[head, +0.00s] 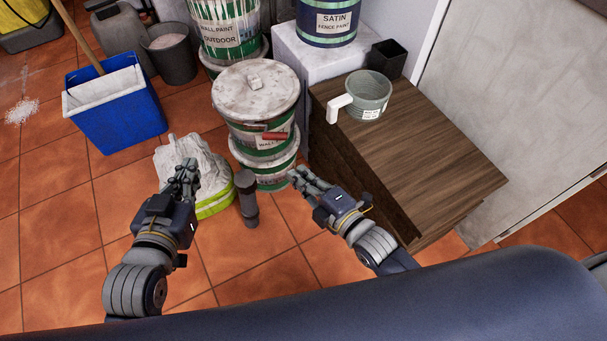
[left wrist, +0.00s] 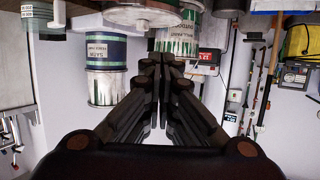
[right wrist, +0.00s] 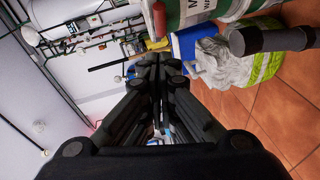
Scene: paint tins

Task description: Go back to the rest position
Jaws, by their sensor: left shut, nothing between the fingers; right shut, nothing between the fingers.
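My left gripper (head: 184,178) is shut and empty, held above the tiled floor in front of a grey-white cloth bundle. In the left wrist view its fingers (left wrist: 162,65) meet. My right gripper (head: 300,178) is shut and empty, between the stacked paint tins and the wooden cabinet. In the right wrist view its fingers (right wrist: 158,65) are together with nothing between them. Neither gripper visibly touches anything.
Stacked paint tins (head: 255,105) stand ahead, with a dark cylinder (head: 247,200) and the cloth bundle (head: 190,165) near them. A wooden cabinet (head: 440,150) bearing a grey mug (head: 370,95) stands right. A blue bucket (head: 115,120) stands left. Floor (head: 50,240) at front left is clear.

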